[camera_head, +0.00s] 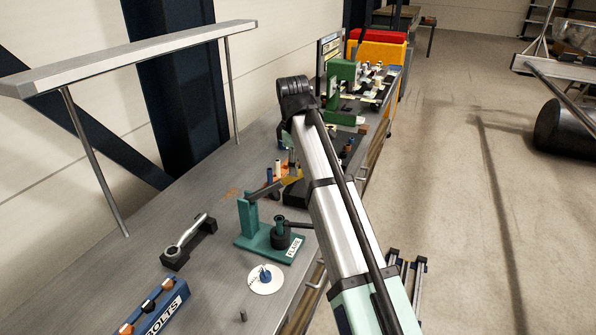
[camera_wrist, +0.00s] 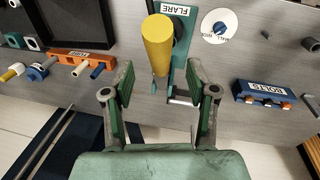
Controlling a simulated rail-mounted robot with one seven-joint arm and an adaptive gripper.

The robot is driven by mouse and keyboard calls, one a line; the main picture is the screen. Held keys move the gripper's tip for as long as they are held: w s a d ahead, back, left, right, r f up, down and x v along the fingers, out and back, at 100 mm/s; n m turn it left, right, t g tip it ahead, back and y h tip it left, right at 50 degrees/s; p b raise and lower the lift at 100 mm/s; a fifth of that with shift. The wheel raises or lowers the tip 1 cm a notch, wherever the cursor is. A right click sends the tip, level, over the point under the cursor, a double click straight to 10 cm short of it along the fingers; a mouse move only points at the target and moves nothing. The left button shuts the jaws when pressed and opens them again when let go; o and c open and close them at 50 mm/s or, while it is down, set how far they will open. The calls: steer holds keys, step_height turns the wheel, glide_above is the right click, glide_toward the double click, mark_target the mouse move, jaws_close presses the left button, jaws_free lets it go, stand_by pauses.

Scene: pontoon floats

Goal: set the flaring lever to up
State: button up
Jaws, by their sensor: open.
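The flaring tool (camera_head: 252,232) is a green stand with a post and a FLARE label, on the bench in the head view. Its grey lever bar (camera_head: 265,190) runs from the post to the right and slightly upward, toward my arm. In the wrist view the lever's yellow handle (camera_wrist: 158,50) points toward the camera, with the green stand (camera_wrist: 178,75) behind it. My gripper (camera_wrist: 160,82) is open, its two green-padded fingers apart. The handle shows in the gap between and beyond the fingertips; I see no contact. In the head view my arm hides the gripper.
A white dial disc (camera_head: 266,279) and a blue BOLTS rack (camera_head: 156,310) are on the bench near the tool. A wrench on a black holder (camera_head: 175,258) lies left. An orange rack (camera_wrist: 82,60) with pipe pieces sits left in the wrist view.

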steer(key=shift+w+d+f+p, duration=0.15)
steer(key=shift+f+p, duration=0.1)
steer(key=shift+f, duration=0.6)
steer(key=shift+w+a+f+p, duration=0.1)
steer(key=shift+f+p, duration=0.1)
steer(key=shift+f, duration=0.7)
steer(key=shift+w+d+f+p, duration=0.15)
steer(key=shift+f+p, duration=0.1)
steer(key=shift+f, duration=0.6)
steer(key=shift+a, duration=0.1)
jaws_close()
steer(key=shift+w, duration=0.1)
